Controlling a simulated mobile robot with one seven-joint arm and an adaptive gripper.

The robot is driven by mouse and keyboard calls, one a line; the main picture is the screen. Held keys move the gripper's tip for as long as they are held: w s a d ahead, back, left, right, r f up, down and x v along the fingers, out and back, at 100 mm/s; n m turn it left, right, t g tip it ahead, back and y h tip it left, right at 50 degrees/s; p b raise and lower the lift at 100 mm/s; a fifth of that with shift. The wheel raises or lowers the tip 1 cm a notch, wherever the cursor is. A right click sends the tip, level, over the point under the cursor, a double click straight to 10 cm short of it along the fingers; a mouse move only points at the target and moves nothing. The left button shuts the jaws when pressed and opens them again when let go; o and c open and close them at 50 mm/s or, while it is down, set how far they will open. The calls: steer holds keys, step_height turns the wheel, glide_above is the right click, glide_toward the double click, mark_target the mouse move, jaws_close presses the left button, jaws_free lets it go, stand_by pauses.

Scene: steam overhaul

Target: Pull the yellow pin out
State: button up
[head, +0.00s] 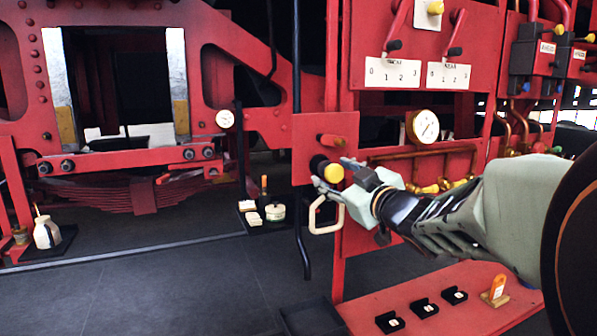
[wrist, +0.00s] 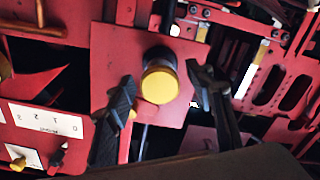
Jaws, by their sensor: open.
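The yellow pin (head: 334,172) has a round yellow head on a dark collar and sticks out of a red plate (head: 306,150). My gripper (head: 338,177) is open at the plate. In the wrist view my gripper (wrist: 161,76) has one finger on each side of the pin's head, with visible gaps, and holds nothing. The pin's inner end is hidden in the plate.
A cream loop handle (head: 322,228) is close below my gripper. A pressure gauge (head: 423,126) and copper pipes (head: 420,152) are to the right. A red bench (head: 450,310) with small black boxes stands below.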

steer(key=shift+w, duration=0.1)
steer(key=shift+c, duration=0.5)
jaws_close()
